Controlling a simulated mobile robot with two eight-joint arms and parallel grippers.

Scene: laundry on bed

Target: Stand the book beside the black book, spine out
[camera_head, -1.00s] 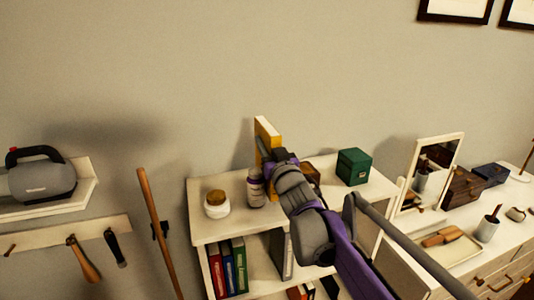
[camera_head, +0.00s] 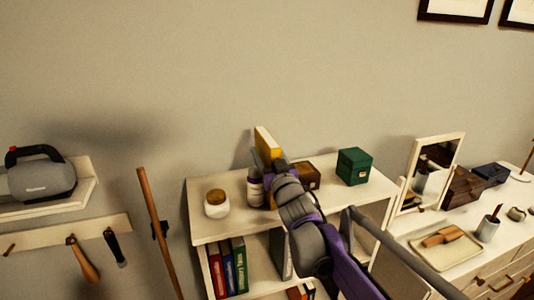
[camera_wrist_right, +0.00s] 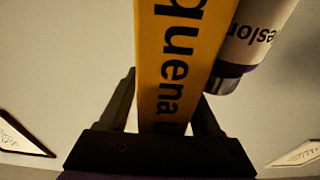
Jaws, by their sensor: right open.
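The yellow book (camera_head: 267,142) is upright at the shelf unit's top, next to a bottle; my right arm covers part of it, and I cannot tell whether its base touches the surface. In the right wrist view its lettered yellow face (camera_wrist_right: 178,60) lies between the fingers of my right gripper (camera_wrist_right: 170,110). The right gripper (camera_head: 275,160) is open around the book. I cannot surely pick out the black book; a dark grey upright item (camera_head: 281,252) stands in the compartment below. My left gripper is out of view.
A purple-white bottle (camera_head: 255,187) and a white jar (camera_head: 216,204) stand left of the book on the shelf top (camera_head: 230,228). A brown box (camera_head: 306,176) and green box (camera_head: 354,167) stand right. Red, blue and green books (camera_head: 228,268) fill the left of the lower compartment.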

